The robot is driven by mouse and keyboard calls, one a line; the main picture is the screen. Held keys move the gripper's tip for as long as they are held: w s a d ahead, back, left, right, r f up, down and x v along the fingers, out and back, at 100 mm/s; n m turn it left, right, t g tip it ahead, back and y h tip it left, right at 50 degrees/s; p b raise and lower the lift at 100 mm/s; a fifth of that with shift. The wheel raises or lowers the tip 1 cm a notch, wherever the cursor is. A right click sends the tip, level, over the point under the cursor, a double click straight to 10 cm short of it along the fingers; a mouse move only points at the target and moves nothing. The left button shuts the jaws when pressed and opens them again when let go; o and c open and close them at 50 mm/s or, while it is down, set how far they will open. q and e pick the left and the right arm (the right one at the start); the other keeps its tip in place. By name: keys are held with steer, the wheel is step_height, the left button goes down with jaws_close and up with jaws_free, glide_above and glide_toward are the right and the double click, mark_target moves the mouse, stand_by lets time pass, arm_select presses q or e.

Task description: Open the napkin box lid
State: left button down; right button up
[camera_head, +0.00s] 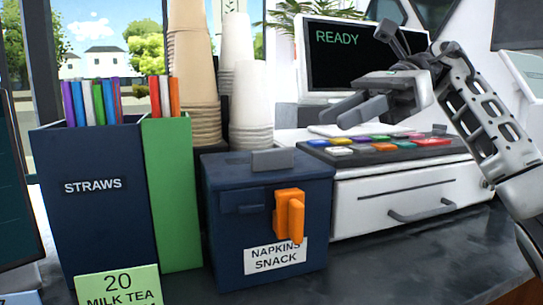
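The napkin box (222,245) is a dark blue box on the counter, left of the middle in the head view. An orange latch (289,216) is on the front, above a white "NAPKINS SNACK" label (262,259). My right gripper (336,114) is up and to the right of the box, in front of the screen and over the register keys. Its fingers point left, look apart, and hold nothing. It does not touch the box. My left gripper is not in view.
A straw holder (95,215) with a green side panel (172,200) stands left of the box. Cup stacks (250,105) rise behind it. A register (385,195) with coloured keys stands close on the right. A price card (118,287) is in front. The counter (400,262) at the front right is clear.

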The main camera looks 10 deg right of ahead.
mark_target(277, 149)
steer(key=b+x, duration=0.1)
steer(key=x, duration=1)
steer(key=shift+a+f, duration=0.1)
steer(key=shift+a, duration=0.2)
jaws_close()
